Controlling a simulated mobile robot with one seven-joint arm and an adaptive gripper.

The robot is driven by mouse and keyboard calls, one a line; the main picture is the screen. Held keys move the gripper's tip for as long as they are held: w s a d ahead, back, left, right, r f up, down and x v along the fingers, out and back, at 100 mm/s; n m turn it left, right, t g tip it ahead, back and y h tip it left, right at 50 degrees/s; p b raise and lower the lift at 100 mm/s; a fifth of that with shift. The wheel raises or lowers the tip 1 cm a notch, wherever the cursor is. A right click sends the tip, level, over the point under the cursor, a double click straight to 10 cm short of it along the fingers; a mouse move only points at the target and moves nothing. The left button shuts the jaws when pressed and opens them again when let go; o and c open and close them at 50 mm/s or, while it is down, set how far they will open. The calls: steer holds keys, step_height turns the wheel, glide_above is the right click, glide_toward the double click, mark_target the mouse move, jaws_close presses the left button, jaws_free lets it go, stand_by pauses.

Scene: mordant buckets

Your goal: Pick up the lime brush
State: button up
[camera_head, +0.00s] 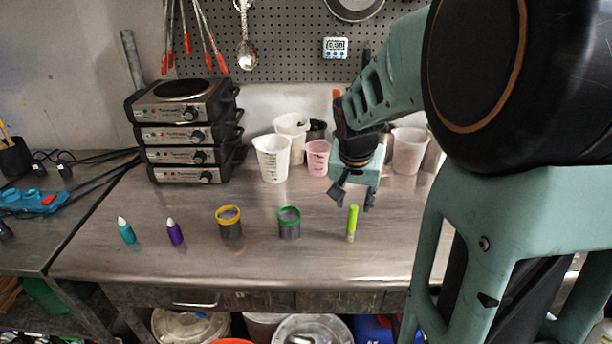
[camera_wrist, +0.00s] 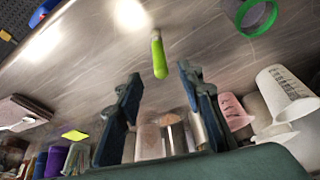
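My gripper (camera_head: 353,197) is open and empty, above and just behind the brush in the head view. In the wrist view my gripper's two fingers (camera_wrist: 158,80) are spread wide with nothing between them.
A green-rimmed cup (camera_head: 289,222) and a yellow-rimmed cup (camera_head: 229,221) stand left of the brush. Purple (camera_head: 174,232) and teal (camera_head: 126,230) bottles are farther left. White (camera_head: 272,158) and pink (camera_head: 317,157) measuring cups stand behind. Stacked hot plates (camera_head: 185,135) are back left.

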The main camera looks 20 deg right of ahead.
mark_target(353, 211)
steer(key=shift+x, duration=3.85)
jaws_close()
